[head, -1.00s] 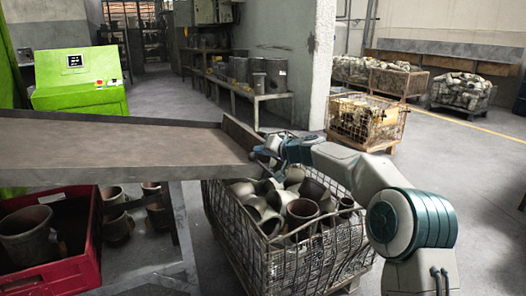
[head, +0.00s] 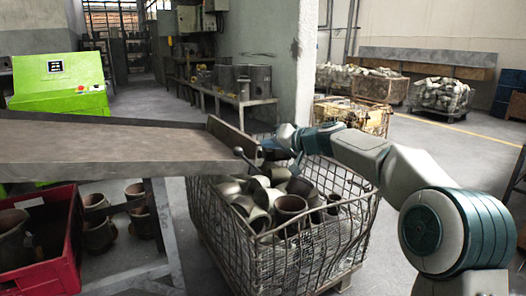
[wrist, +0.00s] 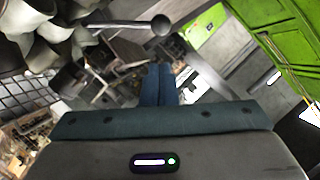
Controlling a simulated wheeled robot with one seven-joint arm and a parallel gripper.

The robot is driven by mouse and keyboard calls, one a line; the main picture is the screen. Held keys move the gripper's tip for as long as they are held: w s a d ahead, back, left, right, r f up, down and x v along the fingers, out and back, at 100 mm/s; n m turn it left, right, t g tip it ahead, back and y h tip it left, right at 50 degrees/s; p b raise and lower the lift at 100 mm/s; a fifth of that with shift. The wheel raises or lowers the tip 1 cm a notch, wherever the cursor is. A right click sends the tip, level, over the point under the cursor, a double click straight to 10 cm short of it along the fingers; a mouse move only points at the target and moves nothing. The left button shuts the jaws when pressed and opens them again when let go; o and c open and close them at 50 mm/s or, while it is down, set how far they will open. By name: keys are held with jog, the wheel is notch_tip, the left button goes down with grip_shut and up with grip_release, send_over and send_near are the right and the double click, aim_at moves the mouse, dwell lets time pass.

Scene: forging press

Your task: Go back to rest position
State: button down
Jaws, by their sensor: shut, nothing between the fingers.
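My gripper is shut and empty; its two dark blue fingers (wrist: 159,84) lie together in the wrist view. A dark rod with a ball end (wrist: 160,25) is close to the fingertips in the wrist view.
The wire basket (head: 330,235) full of metal fittings stands below my arm. The metal table (head: 100,145) is at left, with a red crate (head: 68,235) beneath. A green cabinet (head: 60,80) stands behind. Open floor (head: 450,150) lies at the right.

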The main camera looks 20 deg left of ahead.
jog(key=shift+d+r, duration=0.1)
jog(key=s+d+r+m+g+h+p, duration=0.1)
jog(key=s+d+r+h+p, duration=0.3)
jog(key=s+d+r+p, duration=0.3)
jog(key=s+d+r+m+g+h+p, duration=0.1)
jog(key=s+d+r+h+p, duration=0.3)
jog(key=s+d+p, duration=1.1)
jog(key=s+d+r+m+g+h+p, duration=0.1)
jog(key=s+d+r+h+p, duration=0.3)
jog(key=s+d+r+p, duration=0.6)
jog(key=s+d+g+p, duration=0.1)
jog(key=s+p, duration=0.7)
jog(key=p, duration=0.1)
jog(key=shift+d+r+m+h, duration=0.3)
jog(key=shift+m+h, duration=0.1)
